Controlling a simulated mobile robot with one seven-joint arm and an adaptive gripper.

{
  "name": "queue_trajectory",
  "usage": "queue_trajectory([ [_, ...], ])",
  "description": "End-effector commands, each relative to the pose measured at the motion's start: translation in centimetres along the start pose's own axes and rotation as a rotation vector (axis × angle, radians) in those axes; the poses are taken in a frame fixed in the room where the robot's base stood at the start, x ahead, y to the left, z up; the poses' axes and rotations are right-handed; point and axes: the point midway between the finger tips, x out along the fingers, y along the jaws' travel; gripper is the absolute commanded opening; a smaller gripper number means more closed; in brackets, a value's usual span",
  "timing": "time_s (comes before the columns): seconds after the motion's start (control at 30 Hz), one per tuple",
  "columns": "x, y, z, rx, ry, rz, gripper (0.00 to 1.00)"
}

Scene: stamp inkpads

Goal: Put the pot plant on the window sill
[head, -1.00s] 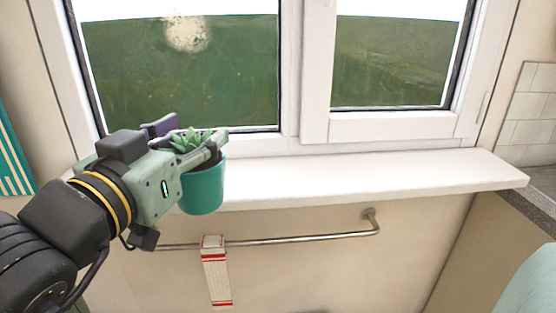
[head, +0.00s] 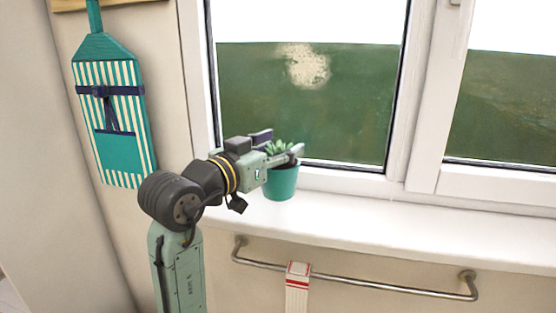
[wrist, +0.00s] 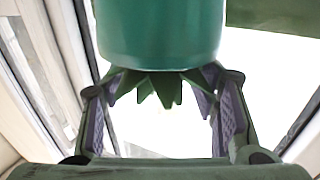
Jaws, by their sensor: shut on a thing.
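The pot plant, a teal pot (head: 282,183) with a green succulent, is at the left part of the white window sill (head: 375,215). My gripper (head: 283,145) comes from the left and is shut on it near the rim and leaves. In the wrist view the teal pot (wrist: 160,30) fills the upper middle, with its leaves between my two fingers (wrist: 165,88). In the head view the pot appears over the sill's surface. I cannot tell whether its base touches the sill.
The window frame (head: 425,160) rises behind the sill. A metal rail (head: 380,287) with a red-and-white towel (head: 298,285) runs below it. The sill to the right of the pot is clear.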

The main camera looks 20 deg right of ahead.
Motion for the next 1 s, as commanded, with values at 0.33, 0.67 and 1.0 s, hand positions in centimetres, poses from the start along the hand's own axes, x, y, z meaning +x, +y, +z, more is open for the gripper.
queue_trajectory([
  [0.33, 0.0, -0.1, 3.3, -0.001, 0.001, -0.001, 0.0],
  [0.67, 0.0, 0.0, 3.6, 0.0, 0.002, -0.001, 0.0],
  [1.0, 0.0, 0.0, 3.8, -0.001, -0.001, 0.0, 0.71],
])
